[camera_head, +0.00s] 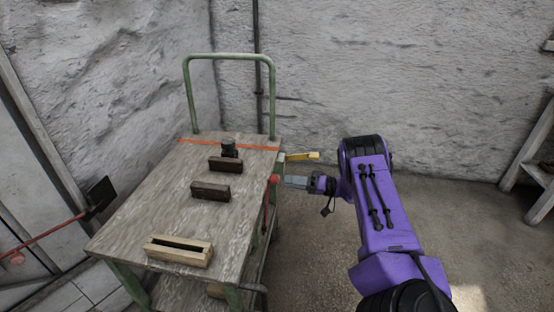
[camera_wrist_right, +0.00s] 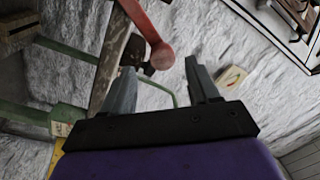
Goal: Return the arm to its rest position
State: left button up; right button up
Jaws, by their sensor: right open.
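My right arm, purple and black, reaches in from the lower right in the head view. Its right gripper (camera_head: 287,181) is beside the right edge of the cart, close to the round end of a red bar (camera_head: 274,179). In the wrist view the right gripper (camera_wrist_right: 162,66) has its two grey fingers spread apart with nothing held between them. The red bar (camera_wrist_right: 162,55) has its round end beyond the fingertips there; whether they touch cannot be told. My left gripper is in neither view.
A wooden-topped cart (camera_head: 135,220) with a green handle (camera_head: 187,85) carries two dark blocks (camera_head: 225,164), a small black object (camera_head: 229,148) and a slotted wooden block (camera_head: 179,250). A yellow piece (camera_head: 303,156) sticks out past its right edge. The floor (camera_head: 450,215) right of my arm is clear.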

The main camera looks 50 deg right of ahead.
jog(key=v, duration=0.3)
jog(key=shift+d, duration=0.1)
dwell(0.4)
